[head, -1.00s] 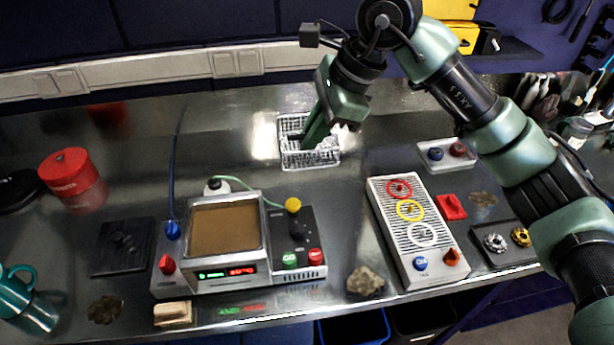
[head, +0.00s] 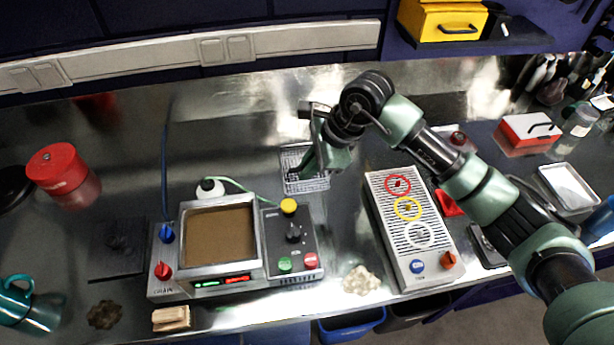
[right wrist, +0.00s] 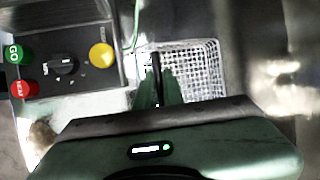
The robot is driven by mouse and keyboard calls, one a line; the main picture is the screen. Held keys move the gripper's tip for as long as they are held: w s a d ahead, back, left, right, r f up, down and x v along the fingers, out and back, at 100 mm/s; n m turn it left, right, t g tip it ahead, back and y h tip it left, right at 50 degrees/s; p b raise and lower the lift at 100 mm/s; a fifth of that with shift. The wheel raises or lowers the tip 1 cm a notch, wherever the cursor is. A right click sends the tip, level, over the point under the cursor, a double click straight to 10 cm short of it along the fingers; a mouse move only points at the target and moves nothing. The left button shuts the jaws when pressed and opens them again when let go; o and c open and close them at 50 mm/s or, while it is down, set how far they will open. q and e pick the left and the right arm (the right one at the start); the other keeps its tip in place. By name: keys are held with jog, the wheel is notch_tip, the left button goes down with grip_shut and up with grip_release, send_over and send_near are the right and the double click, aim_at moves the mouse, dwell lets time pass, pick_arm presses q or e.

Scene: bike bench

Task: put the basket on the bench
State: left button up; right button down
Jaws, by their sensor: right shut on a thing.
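The wire basket (head: 294,182) is a small pale mesh tray with a dark handle, behind the machine's control panel. My right gripper (head: 306,164) reaches down over it from the right and is shut on its handle. In the right wrist view the fingers (right wrist: 157,80) close on the dark handle, and the white mesh of the basket (right wrist: 205,68) spreads to the right. The basket looks level and at or just above the bench (head: 235,130); I cannot tell if its bottom touches. My left gripper is not in view.
A machine with a brown-filled tank (head: 220,235) and control panel (head: 290,245) stands in front of the basket. A grey box with coloured rings (head: 410,220) stands to the right. A red can (head: 58,170) is at left. Bare bench lies left of the basket.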

jog(key=shift+f, duration=0.55)
notch_tip(320, 180, down, 3)
jog(key=shift+f+p, duration=0.15)
jog(key=shift+p, duration=0.55)
jog(key=shift+f, duration=0.35)
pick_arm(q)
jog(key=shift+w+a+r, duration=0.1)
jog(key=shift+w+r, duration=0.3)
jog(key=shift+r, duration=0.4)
pick_arm(e)
jog(key=c, duration=1.5)
grip_release()
jog(key=shift+c, duration=0.2)
